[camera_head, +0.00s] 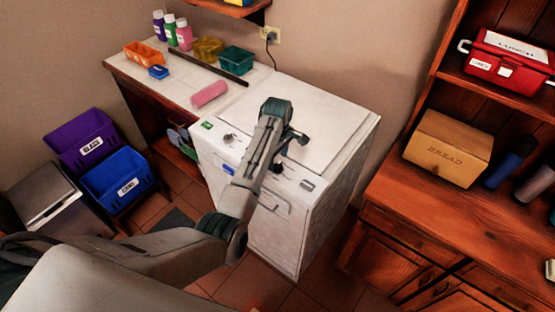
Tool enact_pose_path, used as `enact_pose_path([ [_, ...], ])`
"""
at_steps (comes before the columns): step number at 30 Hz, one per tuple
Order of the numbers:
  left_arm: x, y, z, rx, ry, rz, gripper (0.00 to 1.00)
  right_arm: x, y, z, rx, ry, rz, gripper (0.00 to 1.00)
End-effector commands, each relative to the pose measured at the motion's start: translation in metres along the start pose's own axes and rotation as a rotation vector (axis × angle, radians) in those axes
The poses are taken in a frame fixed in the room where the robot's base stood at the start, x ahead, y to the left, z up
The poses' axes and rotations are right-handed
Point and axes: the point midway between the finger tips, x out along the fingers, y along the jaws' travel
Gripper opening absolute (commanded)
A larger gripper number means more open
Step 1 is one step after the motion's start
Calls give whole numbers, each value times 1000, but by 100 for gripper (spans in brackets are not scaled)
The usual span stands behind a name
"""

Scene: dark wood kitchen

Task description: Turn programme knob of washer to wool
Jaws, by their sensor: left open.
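The white washer (345,120) stands in the middle, with a sloping control panel along its front top edge. A round knob (229,138) shows at the panel's left, near a green label. A small dark, round part (277,167) shows farther right on the panel, close to my gripper; I cannot tell whether it is a knob. Programme markings are too small to read. My left gripper (288,148) is open above the right half of the panel, pointing down. I cannot tell whether it touches anything. My arm hides the panel's middle. My right gripper is out of view.
Purple (82,138) and blue (118,182) bins stand on the left.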

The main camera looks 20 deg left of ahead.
Motion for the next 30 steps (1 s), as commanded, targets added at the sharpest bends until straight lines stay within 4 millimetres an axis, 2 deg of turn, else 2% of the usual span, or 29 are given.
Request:
enact_pose_path([
  [6,23,0,0,0,0,0,56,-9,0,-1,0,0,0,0],
  [16,29,0,0,0,1,1,56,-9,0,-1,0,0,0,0],
  [17,29,0,0,0,1,2,55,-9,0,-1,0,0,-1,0],
  [21,29,0,0,0,1,1,27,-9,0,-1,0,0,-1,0],
  [24,29,0,0,1,1,1,12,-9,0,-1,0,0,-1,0],
  [30,28,0,0,12,1,2,12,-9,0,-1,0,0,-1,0],
])
